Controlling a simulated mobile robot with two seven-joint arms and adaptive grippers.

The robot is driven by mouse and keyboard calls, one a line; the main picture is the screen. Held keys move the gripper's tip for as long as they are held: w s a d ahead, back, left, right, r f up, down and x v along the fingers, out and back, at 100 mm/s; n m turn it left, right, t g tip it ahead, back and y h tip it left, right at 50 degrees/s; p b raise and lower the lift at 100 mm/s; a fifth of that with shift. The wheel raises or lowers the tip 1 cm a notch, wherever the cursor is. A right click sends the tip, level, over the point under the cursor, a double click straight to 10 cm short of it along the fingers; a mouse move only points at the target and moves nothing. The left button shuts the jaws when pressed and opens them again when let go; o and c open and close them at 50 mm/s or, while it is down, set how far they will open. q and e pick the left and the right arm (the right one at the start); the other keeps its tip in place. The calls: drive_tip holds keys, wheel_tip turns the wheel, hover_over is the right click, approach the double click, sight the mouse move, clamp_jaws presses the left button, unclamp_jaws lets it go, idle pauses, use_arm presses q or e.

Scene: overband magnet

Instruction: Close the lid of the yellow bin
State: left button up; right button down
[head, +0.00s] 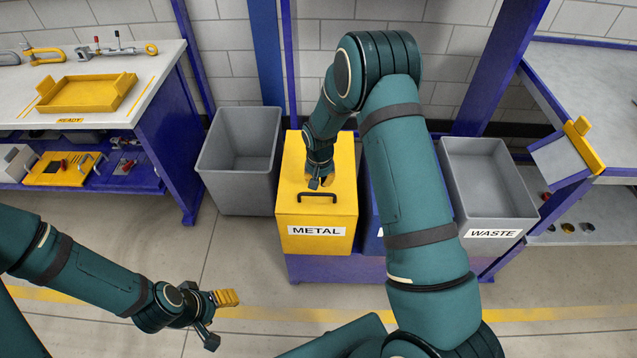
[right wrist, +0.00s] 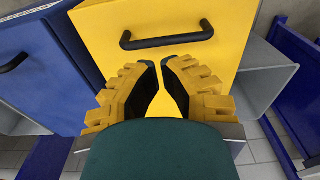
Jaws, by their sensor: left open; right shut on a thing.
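The yellow bin (head: 316,243), labelled METAL, has its yellow lid (head: 290,180) lying flat over its top. A black handle (head: 317,195) is near the lid's front edge; it also shows whole in the right wrist view (right wrist: 166,40). My right gripper (head: 320,183) is at the lid, just behind the handle, with its fingers (right wrist: 159,62) drawn nearly together. The handle appears apart from the fingertips. What the jaws touch is not clearly visible. My left gripper (head: 228,298) is open and empty, above the floor at lower left, away from the bin.
A grey open bin (head: 240,150) stands left of the yellow bin. A blue bin (right wrist: 40,65), partly hidden by my arm, and a grey WASTE bin (head: 487,185) stand to its right. A workbench (head: 150,85) is at left, a blue-framed table (head: 590,85) at right. The front floor is clear.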

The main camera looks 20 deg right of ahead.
drive_tip(key=s+a+r+p, duration=0.1)
drive_tip(key=s+a+r, duration=0.3)
drive_tip(key=s, duration=0.4)
drive_tip(key=shift+r, duration=0.7)
drive_tip(key=s+a+f+n+y, duration=0.1)
drive_tip(key=s+a+f+y, duration=0.1)
drive_tip(key=s+a, duration=0.4)
drive_tip(key=s+a+f+n+y, duration=0.2)
drive_tip(key=s+a+f, duration=0.2)
drive_tip(key=s, duration=0.5)
drive_tip(key=shift+s+a+t, duration=0.2)
drive_tip(key=shift+a+t, duration=0.1)
drive_tip(key=shift+a, duration=0.7)
